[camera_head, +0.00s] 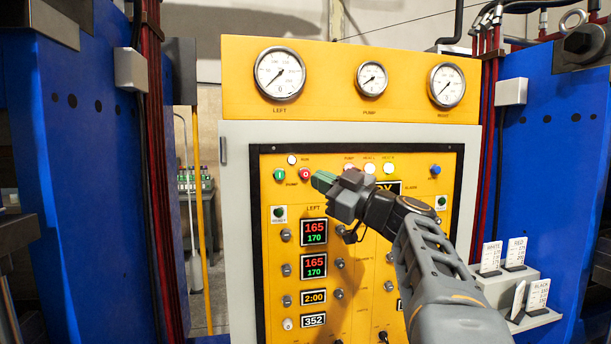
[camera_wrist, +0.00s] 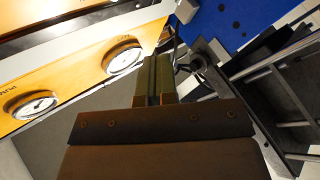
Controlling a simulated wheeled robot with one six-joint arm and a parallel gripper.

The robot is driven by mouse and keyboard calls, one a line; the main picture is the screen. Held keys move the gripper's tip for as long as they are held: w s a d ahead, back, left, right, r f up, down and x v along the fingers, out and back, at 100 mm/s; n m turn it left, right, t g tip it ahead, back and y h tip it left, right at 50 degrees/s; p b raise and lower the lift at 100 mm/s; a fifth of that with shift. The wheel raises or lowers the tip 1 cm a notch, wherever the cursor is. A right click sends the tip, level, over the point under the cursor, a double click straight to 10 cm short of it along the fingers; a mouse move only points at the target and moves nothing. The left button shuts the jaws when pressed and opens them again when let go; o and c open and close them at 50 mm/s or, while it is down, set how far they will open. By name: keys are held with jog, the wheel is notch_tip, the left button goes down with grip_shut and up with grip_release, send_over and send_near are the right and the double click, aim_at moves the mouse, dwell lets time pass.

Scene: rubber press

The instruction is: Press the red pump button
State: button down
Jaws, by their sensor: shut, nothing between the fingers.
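The red pump button (camera_head: 305,174) sits on the upper left of the yellow control panel (camera_head: 270,250), with a green button (camera_head: 279,175) to its left. My gripper (camera_head: 322,181) is shut and empty, its green fingertips just right of the red button in the head view. I cannot tell whether they touch it. In the wrist view the closed fingers (camera_wrist: 153,80) point up the picture, and the red button does not show there.
Three gauges (camera_head: 279,73) sit on the yellow housing above the panel. Blue press columns (camera_head: 90,180) stand on both sides. A small grey shelf (camera_head: 520,295) with labelled cards juts out at the lower right. Red hoses (camera_head: 157,200) run down the left column.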

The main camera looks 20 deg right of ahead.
aim_at(305, 174)
jog(key=w+d+p, duration=0.1)
jog(key=w+p, duration=0.4)
jog(key=w, duration=0.3)
jog(key=shift+w+d, duration=0.35)
dwell(1.2)
jog(key=shift+w+f+b, duration=0.1)
jog(key=shift+w+b, duration=0.25)
jog(key=shift+b, duration=0.1)
dwell(0.8)
